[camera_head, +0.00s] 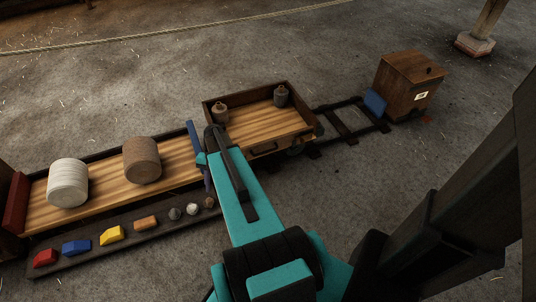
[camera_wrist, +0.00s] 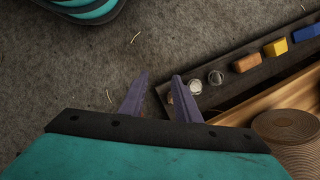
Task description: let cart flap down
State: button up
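The cart (camera_head: 290,135) is a shallow wooden tray with dark walls, on the rails in the head view. A dark handle (camera_head: 263,148) shows on its near wall. I cannot tell for sure which part is the flap. A narrow blue strip (camera_head: 194,138) stands between the cart and the wooden bench (camera_head: 105,172), partly hidden by my arm. My gripper (camera_wrist: 160,77) has its two purple fingers apart, with nothing between them, in the wrist view. In the head view my arm ends at the blue strip; contact cannot be told. The cart is out of the wrist view.
Two grey weights (camera_head: 220,113) (camera_head: 281,96) stand in the cart. A wooden box (camera_head: 407,85) stands beyond the rails.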

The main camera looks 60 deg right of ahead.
jog(key=s+d+r+m+t+b, duration=0.1)
jog(key=d+m+b, duration=0.2)
jog(key=d, duration=0.7)
jog(key=s+d+r+m+t+b, duration=0.1)
jog(key=d+r+m+t+b, duration=0.15)
jog(key=d, duration=0.65)
jog(key=s+d+r+m+t+b, duration=0.1)
jog(key=s+d+r+m+b, duration=0.1)
jog(key=s+d, duration=0.3)
jog(key=s+d+r+m+h+b, duration=0.1)
jog(key=s+d+r+m+b, duration=0.2)
jog(key=d, duration=0.8)
jog(key=shift+s+d+t+h+b, duration=0.25)
jog(key=shift+s+t+h+b, duration=0.15)
jog(key=shift+s, duration=0.65)
jog(key=shift+m, duration=0.25)
jog(key=b, duration=0.5)
send_near(269, 147)
jog(key=a+f, duration=0.1)
jog(key=w+a+f, duration=0.1)
jog(key=a+f, duration=0.2)
jog(key=a, duration=0.1)
jog(key=shift+w+a+f, duration=0.2)
jog(key=shift+w+a, duration=0.05)
jog(key=shift+w, duration=0.15)
